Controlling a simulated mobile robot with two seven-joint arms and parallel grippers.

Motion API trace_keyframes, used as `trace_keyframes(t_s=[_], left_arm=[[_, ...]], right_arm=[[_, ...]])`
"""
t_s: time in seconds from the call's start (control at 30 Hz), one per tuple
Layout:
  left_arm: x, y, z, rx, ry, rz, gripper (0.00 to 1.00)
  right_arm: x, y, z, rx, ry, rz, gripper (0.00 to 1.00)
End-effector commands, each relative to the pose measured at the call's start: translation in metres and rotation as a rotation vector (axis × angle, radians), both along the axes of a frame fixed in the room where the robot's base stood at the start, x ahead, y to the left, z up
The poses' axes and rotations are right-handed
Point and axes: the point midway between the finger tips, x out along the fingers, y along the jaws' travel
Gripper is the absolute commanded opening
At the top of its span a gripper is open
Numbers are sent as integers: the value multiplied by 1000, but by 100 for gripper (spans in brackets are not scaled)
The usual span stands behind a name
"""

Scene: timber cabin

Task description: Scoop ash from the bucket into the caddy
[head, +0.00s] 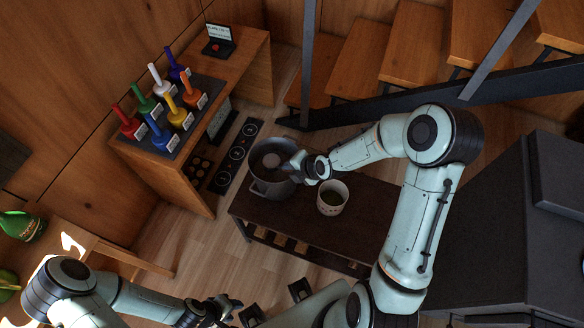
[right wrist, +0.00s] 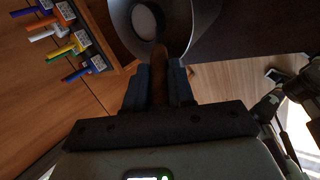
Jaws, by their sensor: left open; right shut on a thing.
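The grey metal bucket (head: 262,188) stands at the left end of a dark low table. My right gripper (head: 296,164) is at the bucket's right rim, shut on a wooden handle, which shows between the fingers in the right wrist view (right wrist: 160,66). The handle reaches into the bucket (right wrist: 201,22), where a pale round shape (right wrist: 146,20) shows; I cannot tell whether it is the scoop's bowl or ash. The caddy, a cream pot (head: 331,209) with a dark greenish inside, stands upright just right of the bucket. My left gripper (head: 228,309) is open and empty, low in the head view, away from both.
The dark table (head: 268,217) is bare to the right of the caddy. A wooden counter (head: 187,178) at the left carries several coloured, labelled bottle-like items on a dark tray (head: 205,92). A small screen (head: 219,40) stands behind. Stairs with a dark rail (head: 390,105) are beyond the table.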

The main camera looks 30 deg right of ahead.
Motion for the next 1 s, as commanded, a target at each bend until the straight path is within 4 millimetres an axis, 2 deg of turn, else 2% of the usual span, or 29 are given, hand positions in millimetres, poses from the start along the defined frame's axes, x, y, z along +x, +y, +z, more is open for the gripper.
trace_keyframes(t_s=[0.47, 0.77, 1.0], left_arm=[[1, 0, 2, 0, -1, 0, 43], [-3, 0, -5, 0, 3, 0, 43], [-1, 0, -1, 0, 1, 0, 43]], right_arm=[[1, 0, 2, 0, -3, 0, 0], [1, 0, 4, -2, -3, 0, 0], [8, 1, 9, -8, 35, 2, 0]])
